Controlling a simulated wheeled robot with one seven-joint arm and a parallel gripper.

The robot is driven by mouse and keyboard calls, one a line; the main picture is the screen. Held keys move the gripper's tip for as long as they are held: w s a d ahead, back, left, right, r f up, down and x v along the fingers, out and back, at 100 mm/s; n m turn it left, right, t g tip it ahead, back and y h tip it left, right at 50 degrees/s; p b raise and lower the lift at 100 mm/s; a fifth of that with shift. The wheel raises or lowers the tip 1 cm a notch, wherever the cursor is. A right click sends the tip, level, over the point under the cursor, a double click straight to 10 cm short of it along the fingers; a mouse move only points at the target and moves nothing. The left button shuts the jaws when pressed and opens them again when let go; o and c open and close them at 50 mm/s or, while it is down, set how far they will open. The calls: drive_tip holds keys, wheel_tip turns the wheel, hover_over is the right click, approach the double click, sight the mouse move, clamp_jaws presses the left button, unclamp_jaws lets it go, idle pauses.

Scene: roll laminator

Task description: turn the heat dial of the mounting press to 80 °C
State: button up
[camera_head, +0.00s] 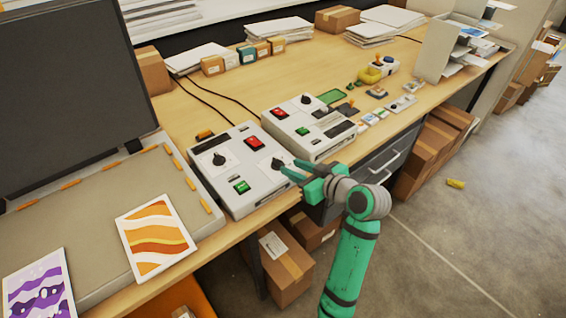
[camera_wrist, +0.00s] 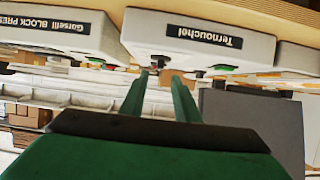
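Two light-grey control boxes stand side by side on the bench. The nearer box (camera_head: 222,183) has a black dial at its left (camera_head: 218,159), another black dial at its right (camera_head: 278,164), a red switch (camera_head: 253,140) and a green switch (camera_head: 241,187). The farther box (camera_head: 322,147) has a black dial (camera_head: 305,99). My gripper (camera_head: 287,170) is at the nearer box's right dial; I cannot tell whether it touches. In the wrist view my fingers (camera_wrist: 160,76) are apart, pointing at a box labelled "Ternouchel" (camera_wrist: 200,38). Dial scales and settings are unreadable.
Another box (camera_wrist: 55,32) in the wrist view reads "Gorselli BLOCK PRES". A large flat machine with a raised dark lid (camera_head: 70,95) fills the left, with an orange print (camera_head: 155,237) on its front. Small items lie right of the boxes. Cartons (camera_head: 288,268) stand below the bench.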

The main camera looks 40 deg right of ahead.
sight(279, 162)
drive_tip(key=x, duration=0.6)
clamp_jaws()
